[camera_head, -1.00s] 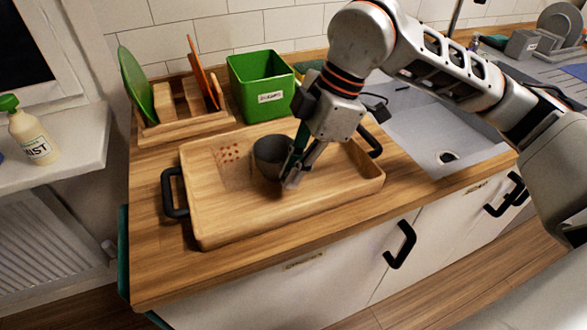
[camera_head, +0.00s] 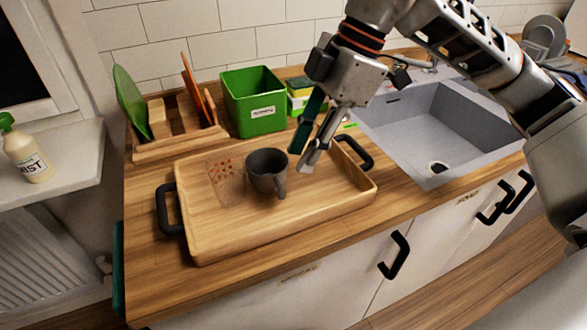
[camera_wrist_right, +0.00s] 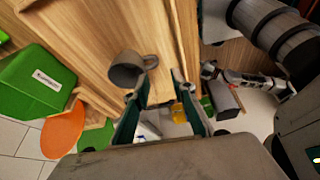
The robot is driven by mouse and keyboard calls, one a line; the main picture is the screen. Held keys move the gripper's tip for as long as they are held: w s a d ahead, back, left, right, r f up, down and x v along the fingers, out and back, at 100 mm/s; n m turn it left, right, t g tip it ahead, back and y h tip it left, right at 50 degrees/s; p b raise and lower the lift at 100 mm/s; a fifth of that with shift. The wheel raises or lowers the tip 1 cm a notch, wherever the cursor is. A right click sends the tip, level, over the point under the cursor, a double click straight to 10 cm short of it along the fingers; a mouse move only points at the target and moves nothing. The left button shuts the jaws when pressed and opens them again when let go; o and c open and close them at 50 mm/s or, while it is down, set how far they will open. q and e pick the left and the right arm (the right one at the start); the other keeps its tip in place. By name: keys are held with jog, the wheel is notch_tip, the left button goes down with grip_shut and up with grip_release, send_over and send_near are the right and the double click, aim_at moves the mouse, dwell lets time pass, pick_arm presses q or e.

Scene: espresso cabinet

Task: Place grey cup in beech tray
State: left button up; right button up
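The grey cup (camera_head: 265,171) stands upright inside the beech tray (camera_head: 215,240), near its middle and just right of a patch of reddish marks. Its handle faces the front right. My right gripper (camera_head: 308,158) is open and empty, above the tray's right part, to the right of the cup and apart from it. In the right wrist view the cup (camera_wrist_right: 126,70) shows beyond the open fingers (camera_wrist_right: 160,100), with nothing between them. The tray (camera_wrist_right: 165,30) shows there too. My left gripper is in neither view.
Behind the tray stand a green bin (camera_head: 252,98) and a wooden rack (camera_head: 180,145) with green and orange boards. A grey sink (camera_head: 440,125) lies to the right. Black handles (camera_head: 170,210) stick out at the tray's ends. Bare worktop runs along the front.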

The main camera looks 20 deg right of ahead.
jog(key=v, duration=0.3)
jog(key=shift+d+r, duration=0.1)
jog(key=shift+r, duration=0.1)
dwell(0.3)
